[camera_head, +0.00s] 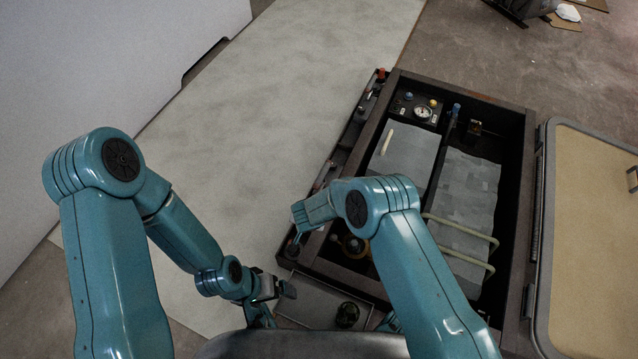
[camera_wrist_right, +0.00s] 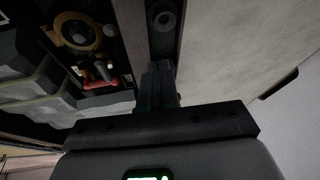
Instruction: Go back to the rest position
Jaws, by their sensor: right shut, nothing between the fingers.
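My left arm comes in from the left, and its gripper (camera_head: 276,288) hangs low in front of the open hatch box (camera_head: 515,110). Whether its fingers are open or shut is too small to tell, and I see nothing clearly held. My right arm bends over the box's near left corner. Its gripper is mostly hidden by its own links in the head view. In the right wrist view the right gripper (camera_wrist_right: 158,84) shows shut and empty, its fingertips over or near the dark rim (camera_wrist_right: 166,45); contact cannot be told.
Inside the box are grey panels (camera_head: 408,150), a gauge (camera_head: 423,112) and pale hoses (camera_head: 460,228). A yellow ring fitting (camera_wrist_right: 77,31) and a red part (camera_wrist_right: 97,73) lie close to the right gripper. An open beige lid (camera_head: 595,240) lies right. The pale deck (camera_head: 230,130) left is clear.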

